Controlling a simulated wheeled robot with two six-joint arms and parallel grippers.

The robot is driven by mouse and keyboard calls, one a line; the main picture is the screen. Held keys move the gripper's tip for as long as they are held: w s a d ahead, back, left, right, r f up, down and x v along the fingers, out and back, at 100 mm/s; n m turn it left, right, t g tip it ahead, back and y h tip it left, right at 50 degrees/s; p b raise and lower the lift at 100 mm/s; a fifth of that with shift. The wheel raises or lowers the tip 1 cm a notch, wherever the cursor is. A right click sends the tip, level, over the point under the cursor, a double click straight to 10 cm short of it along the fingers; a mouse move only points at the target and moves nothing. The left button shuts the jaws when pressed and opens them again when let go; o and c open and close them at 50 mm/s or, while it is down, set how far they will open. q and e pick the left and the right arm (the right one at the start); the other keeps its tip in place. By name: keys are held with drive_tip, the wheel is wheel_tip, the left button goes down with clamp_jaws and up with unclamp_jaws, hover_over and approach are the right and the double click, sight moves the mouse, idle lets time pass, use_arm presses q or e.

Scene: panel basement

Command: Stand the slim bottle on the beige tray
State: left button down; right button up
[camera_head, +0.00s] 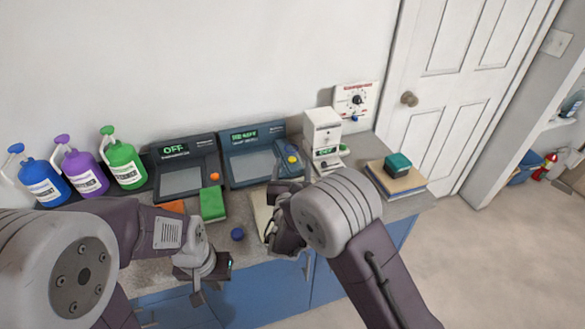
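No slim bottle can be made out with certainty; it may be hidden by my arms. A flat beige surface (261,213), perhaps the beige tray, shows in part on the counter, with the rest behind my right arm. My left gripper (210,279) hangs in front of the counter's front edge, pointing down, with nothing visible in it. Its finger gap is too small to judge. My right gripper (284,232) is over the counter beside the beige surface, mostly covered by its own wrist, so its fingers and anything between them are unclear.
Large blue (44,183), purple (84,173) and green (124,164) pump jugs stand at the left. Two dark panel devices (186,181) (252,154) and a white machine (322,130) line the wall. A green block (213,204), blue ball (237,234) and stacked books (404,185) occupy the counter.

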drive_tip(key=shift+f, duration=0.1)
drive_tip(key=shift+f+b, duration=0.2)
drive_tip(key=shift+b, duration=0.1)
drive_tip(key=o, duration=1.5)
drive_tip(key=shift+o, duration=0.2)
drive_tip(key=s+a, duration=0.1)
drive_tip(key=s, duration=1.1)
drive_tip(key=shift+r+b, duration=0.25)
drive_tip(key=shift+b, duration=0.15)
